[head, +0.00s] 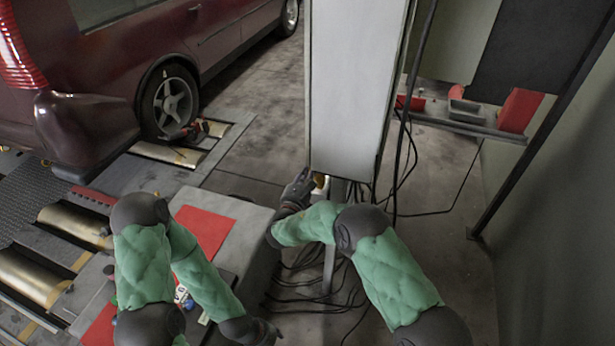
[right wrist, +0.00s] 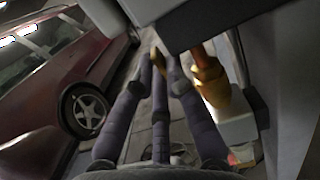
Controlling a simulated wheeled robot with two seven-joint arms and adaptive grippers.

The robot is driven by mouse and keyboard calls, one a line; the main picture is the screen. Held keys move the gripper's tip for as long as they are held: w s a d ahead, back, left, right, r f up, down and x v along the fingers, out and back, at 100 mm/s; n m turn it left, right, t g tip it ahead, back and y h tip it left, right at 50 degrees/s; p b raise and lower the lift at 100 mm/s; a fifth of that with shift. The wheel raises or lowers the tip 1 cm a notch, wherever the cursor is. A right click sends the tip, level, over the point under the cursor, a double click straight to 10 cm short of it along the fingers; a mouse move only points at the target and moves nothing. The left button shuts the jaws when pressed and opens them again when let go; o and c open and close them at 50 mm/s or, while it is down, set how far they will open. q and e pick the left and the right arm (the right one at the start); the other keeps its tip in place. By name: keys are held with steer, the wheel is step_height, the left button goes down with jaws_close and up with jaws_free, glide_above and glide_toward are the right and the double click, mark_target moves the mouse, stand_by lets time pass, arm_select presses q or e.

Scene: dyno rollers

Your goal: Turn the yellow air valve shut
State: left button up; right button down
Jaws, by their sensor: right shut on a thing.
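The yellow air valve (head: 319,181) is a small yellow piece under the lower edge of the tall grey cabinet. My right gripper (head: 300,186) is at its left side, and partly hides it. In the right wrist view a brass-coloured valve body (right wrist: 211,82) hangs below the cabinet's edge, right of the fingers. A yellowish part (right wrist: 173,70) shows between the fingertips of my right gripper (right wrist: 162,62), which is shut on it. How far the valve is turned cannot be told.
The tall grey cabinet (head: 355,85) stands on a post, with black cables beside and below it. A grey bench with a red mat (head: 205,232) is left of the post. A dark red car (head: 110,75) stands behind the rollers (head: 75,226).

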steer(key=shift+s+a+f+t+h+b, duration=0.1)
steer(key=shift+s+f+t+h+b, duration=0.2)
steer(key=shift+t+b, duration=0.55)
steer(key=shift+s+a+f+t+h+b, duration=0.15)
steer(key=shift+s+f+t+h+b, duration=0.15)
steer(key=shift+t+b, duration=0.5)
steer(key=shift+s+a+f+t+h+b, duration=0.15)
steer(key=shift+s+f+t+b, duration=0.35)
steer(key=shift+t, duration=0.55)
steer(key=shift+w+r, duration=0.1)
